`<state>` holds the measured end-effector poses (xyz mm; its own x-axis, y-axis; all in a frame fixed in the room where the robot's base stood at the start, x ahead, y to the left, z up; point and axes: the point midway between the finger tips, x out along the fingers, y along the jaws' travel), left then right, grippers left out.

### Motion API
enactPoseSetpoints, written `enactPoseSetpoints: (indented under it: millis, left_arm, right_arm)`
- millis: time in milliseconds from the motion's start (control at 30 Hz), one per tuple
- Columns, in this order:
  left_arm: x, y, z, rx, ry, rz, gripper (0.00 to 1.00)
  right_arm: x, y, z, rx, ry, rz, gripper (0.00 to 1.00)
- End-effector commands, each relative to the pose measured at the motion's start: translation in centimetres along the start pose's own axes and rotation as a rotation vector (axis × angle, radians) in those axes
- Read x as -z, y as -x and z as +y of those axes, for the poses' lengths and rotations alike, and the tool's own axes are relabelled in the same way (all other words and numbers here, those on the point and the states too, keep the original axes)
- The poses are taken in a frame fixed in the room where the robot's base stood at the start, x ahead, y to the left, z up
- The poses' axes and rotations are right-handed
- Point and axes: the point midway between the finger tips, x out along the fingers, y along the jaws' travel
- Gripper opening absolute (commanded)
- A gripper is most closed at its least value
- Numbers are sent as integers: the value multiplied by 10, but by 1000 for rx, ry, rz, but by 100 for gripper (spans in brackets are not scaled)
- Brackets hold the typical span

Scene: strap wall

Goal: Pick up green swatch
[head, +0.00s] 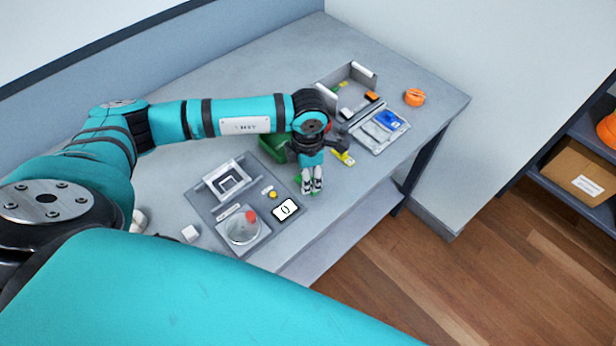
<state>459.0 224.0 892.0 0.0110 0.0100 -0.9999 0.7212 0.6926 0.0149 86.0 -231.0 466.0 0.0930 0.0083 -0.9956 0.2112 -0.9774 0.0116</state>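My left gripper (312,188) points down at the table's front edge, right of the dark mat. Its two fingers are close together, with only a narrow gap. Small bits of green (299,181) show beside the fingers, probably the green swatch, mostly hidden by them. I cannot tell whether the fingers hold it or only stand over it. My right gripper is not in view.
The grey table (420,95) carries a dark mat (207,208) with a round dish (243,229) and a white card (285,209). A green bin (272,147) is behind the gripper. A tray (377,135), a yellow piece (343,157) and an orange roll (414,97) lie to the right.

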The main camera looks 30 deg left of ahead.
Motion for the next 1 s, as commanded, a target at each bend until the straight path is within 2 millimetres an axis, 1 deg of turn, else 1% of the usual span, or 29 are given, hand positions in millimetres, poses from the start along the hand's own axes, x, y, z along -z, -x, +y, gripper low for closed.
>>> enactPoseSetpoints:
  millis: [100,300,333,667,1000]
  left_arm:
    - [0,-8,-1,1,-2,1,45]
    - [0,-10,-1,1,-2,0,45]
    - [0,-10,-1,0,-2,0,44]
    - [0,-9,0,0,-1,0,1]
    - [0,-9,0,0,-1,-1,0]
  right_arm:
    - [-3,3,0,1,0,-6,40]
    - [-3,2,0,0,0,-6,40]
    - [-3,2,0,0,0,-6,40]
    - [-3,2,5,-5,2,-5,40]
    - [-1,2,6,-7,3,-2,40]
